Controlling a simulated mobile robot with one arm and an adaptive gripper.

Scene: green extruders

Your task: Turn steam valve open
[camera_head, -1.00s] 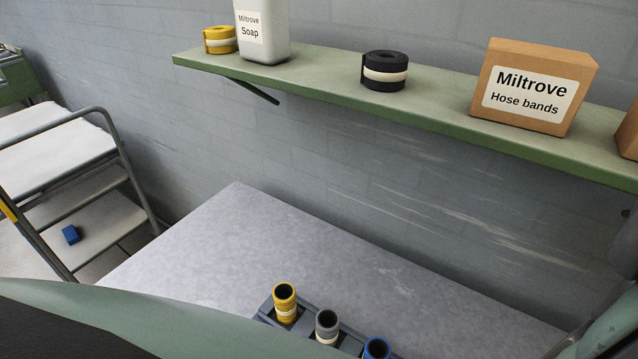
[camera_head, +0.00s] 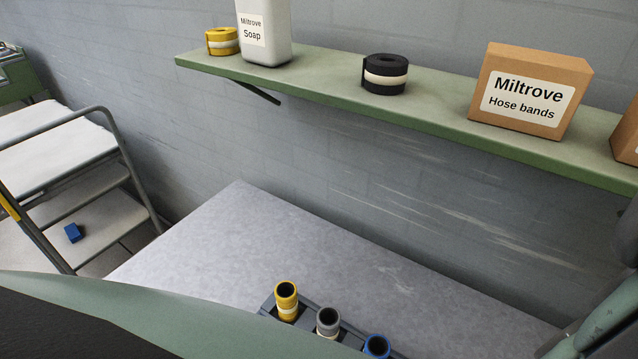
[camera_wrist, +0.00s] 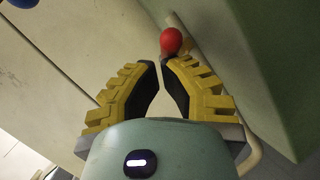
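The wrist view shows a red ball knob (camera_wrist: 171,41), close beyond the right fingertip of my gripper (camera_wrist: 159,64). A cream rod or pipe (camera_wrist: 250,150) runs near it along a green surface and passes behind the right finger. I cannot tell for sure whether the knob belongs to this rod or to the steam valve. My gripper has ribbed yellow fingers with black pads. The fingers lean inward and their tips nearly meet, with nothing seen between them. The head view shows neither my gripper nor the knob.
In the head view, a grey table (camera_head: 235,230) holds a rack with yellow (camera_head: 286,301), grey (camera_head: 328,322) and blue (camera_head: 377,346) tubes. A green shelf (camera_head: 330,95) above holds soap (camera_head: 264,30), rolls and boxes (camera_head: 530,92). Steps (camera_head: 75,205) stand left. A blue object (camera_wrist: 22,3) edges the wrist view.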

